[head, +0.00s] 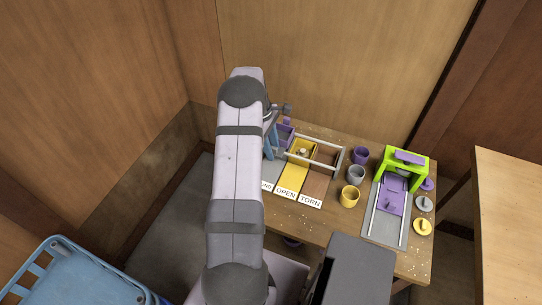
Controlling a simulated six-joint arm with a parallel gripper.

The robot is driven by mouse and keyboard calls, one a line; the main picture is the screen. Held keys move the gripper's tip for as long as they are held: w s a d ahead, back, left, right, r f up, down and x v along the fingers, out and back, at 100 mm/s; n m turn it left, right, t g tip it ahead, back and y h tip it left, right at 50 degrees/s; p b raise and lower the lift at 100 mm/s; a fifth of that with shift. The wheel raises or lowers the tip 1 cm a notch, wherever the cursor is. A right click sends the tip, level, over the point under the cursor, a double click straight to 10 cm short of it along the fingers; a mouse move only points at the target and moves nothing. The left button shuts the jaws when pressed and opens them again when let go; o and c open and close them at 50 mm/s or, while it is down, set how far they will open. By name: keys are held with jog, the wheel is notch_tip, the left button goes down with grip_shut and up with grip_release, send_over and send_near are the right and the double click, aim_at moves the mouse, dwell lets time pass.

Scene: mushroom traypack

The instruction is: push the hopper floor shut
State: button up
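The hopper (419,172) is a lime-green frame at the right of the table. A purple sliding floor (395,186) with a small knob lies in front of the frame, between two pale rails on a grey base plate (384,234). It looks drawn out towards the front. My arm rises through the middle of the picture and bends over near the back of the table, well left of the hopper. My gripper is mostly hidden by the arm, and its fingers cannot be made out clearly.
Labelled coloured lanes with a railed bin rack (329,173) are near my arm.

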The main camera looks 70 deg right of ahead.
jog(key=shift+p+v, duration=1.05)
jog(key=shift+v, duration=0.3)
jog(key=w+a+r+t, duration=0.1)
jog(key=w+a+r, duration=0.4)
jog(key=w+a, duration=0.45)
jog(key=w+a+r, duration=0.5)
jog(key=w+a, duration=0.2)
jog(key=a, duration=0.6)
jog(key=s+a+r+t, duration=0.1)
jog(key=a+r, duration=0.1)
jog(key=a, duration=1.3)
jog(key=s+a, duration=0.8)
jog(key=a, duration=0.3)
jog(key=shift+a+r, duration=0.15)
jog(key=shift+r, duration=0.1)
